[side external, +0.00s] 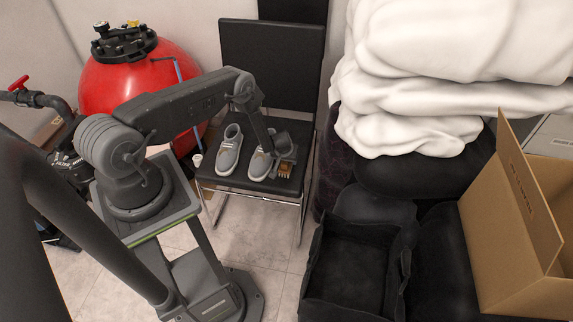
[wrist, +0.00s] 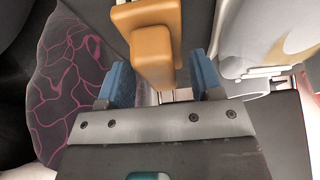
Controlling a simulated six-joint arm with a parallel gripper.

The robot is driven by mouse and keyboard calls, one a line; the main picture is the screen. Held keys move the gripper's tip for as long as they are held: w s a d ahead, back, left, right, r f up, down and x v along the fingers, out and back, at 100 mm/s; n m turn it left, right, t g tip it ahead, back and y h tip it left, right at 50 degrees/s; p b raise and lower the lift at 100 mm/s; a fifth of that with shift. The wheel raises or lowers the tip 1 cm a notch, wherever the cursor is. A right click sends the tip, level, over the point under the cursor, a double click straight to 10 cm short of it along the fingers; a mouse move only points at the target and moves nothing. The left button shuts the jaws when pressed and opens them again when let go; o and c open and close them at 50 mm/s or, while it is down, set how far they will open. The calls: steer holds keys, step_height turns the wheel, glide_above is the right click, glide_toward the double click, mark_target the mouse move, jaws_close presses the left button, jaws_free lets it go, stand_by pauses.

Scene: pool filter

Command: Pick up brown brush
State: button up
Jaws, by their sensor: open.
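The brown brush (side external: 285,170) is on the seat of the black chair, near its right edge and beside the shoes. In the wrist view the brush (wrist: 150,50) shows as an orange-brown block, its near end reaching between the blue fingertips. My gripper (side external: 284,160) is low over the seat at the brush and partly covers it in the side view. In the wrist view my gripper (wrist: 165,78) is open, with one finger on each side of the brush's near end. Whether either finger touches the brush I cannot tell.
A pair of grey shoes (side external: 229,150) stands on the chair (side external: 270,187), left of the brush and close to my gripper. A black open bin (side external: 352,265) and a cardboard box (side external: 517,220) are to the right. A red tank (side external: 135,85) stands at the back left.

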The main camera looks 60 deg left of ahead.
steer(key=c, duration=1)
step_height(320, 180, up, 10)
stand_by(0.6)
steer(key=o, duration=0.3)
steer(key=shift+c, duration=1.2)
